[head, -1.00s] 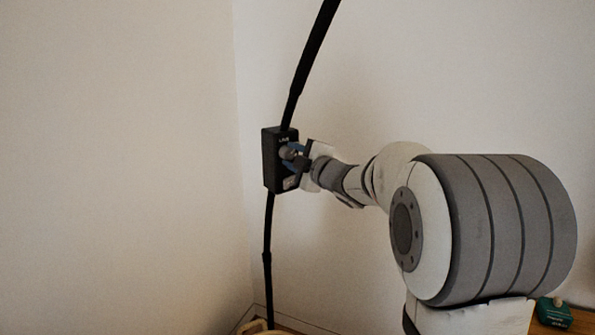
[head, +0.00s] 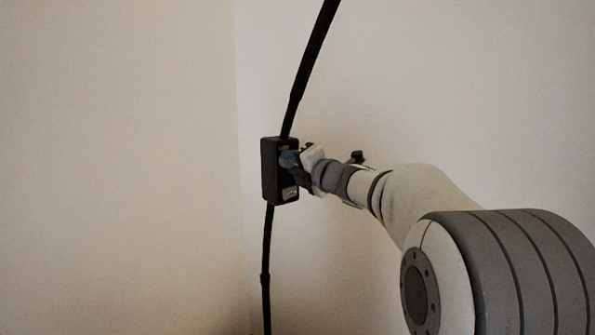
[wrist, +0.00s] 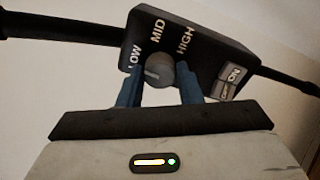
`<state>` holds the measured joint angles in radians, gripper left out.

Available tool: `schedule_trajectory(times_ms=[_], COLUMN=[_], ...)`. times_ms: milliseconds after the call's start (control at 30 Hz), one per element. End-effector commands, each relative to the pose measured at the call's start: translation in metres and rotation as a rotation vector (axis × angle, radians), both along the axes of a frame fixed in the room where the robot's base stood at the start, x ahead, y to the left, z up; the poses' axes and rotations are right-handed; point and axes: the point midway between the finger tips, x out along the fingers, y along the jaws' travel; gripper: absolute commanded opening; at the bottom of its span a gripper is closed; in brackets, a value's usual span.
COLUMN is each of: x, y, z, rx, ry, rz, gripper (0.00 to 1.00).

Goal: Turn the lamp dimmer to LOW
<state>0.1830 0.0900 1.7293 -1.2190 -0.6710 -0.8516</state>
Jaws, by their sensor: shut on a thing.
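The black dimmer box (head: 269,172) hangs on the lamp's dark pole in the head view. In the wrist view the dimmer box (wrist: 205,42) carries the labels LOW, MID and HIGH in an arc around a round grey knob (wrist: 159,67). A pale mark on the knob's left side points roughly toward the LOW side; its exact setting is hard to tell. My gripper (wrist: 160,82) has its blue fingers on both sides of the knob and is shut on it. In the head view my gripper (head: 291,161) covers the knob.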

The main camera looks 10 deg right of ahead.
Motion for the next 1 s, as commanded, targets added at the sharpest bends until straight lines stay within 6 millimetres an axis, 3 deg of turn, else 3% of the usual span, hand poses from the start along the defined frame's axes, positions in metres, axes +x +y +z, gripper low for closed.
schedule_trajectory(times_ms=[667, 700, 933, 1000], x=[0.0000, 0.0000, 0.0000, -0.0001], y=[0.0002, 0.0002, -0.0003, -0.0004], z=[0.0021, 0.0021, 0.0012, 0.0010], rx=[-0.058, -0.058, -0.057, -0.057], ry=[-0.030, -0.030, -0.028, -0.028], rz=[0.000, 0.000, -0.001, -0.001], gripper=[0.09, 0.34, 0.52, 0.54])
